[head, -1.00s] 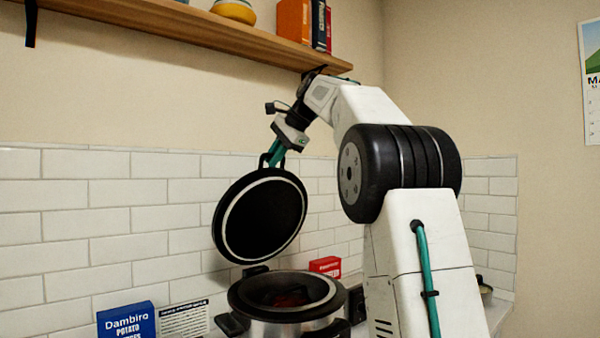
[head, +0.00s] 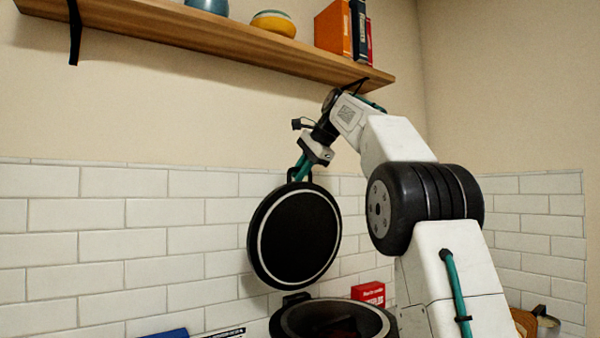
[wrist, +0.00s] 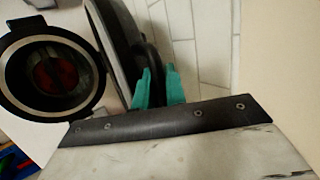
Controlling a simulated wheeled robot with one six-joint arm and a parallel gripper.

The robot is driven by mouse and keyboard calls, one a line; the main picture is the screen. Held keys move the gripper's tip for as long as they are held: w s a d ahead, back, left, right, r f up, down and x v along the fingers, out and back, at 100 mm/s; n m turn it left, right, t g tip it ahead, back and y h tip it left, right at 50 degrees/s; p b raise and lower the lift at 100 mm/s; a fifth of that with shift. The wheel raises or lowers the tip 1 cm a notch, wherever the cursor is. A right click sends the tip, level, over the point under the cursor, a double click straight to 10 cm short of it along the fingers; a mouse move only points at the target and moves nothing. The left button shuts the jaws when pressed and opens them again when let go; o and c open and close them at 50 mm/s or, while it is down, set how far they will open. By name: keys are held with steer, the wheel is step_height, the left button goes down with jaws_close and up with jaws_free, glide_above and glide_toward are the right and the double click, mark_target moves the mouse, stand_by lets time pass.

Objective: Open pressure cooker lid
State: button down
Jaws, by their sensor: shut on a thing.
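The pressure cooker pot (head: 330,312) stands on the counter at the bottom of the head view, cut off by the frame edge. Its mouth is open, with something dark red inside. The pot also shows at the left of the wrist view (wrist: 20,75). The black round lid (head: 295,236) stands near upright above the pot's back edge, its underside and pale ring facing the camera. My gripper (head: 300,172) is at the lid's top edge, shut on the lid's handle. In the wrist view its teal fingers (wrist: 158,88) are on either side of the dark handle.
A wooden shelf (head: 200,30) with bowls and books runs above my arm, close to it. A white tiled wall (head: 130,240) is behind the lid. A red box (head: 369,292) stands right of the lid; a blue box (head: 168,333) is at the bottom edge.

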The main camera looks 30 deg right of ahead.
steer(key=c, duration=1.5)
jaws_free()
steer(key=shift+s, duration=0.1)
steer(key=v, duration=0.8)
steer(key=shift+a, duration=0.15)
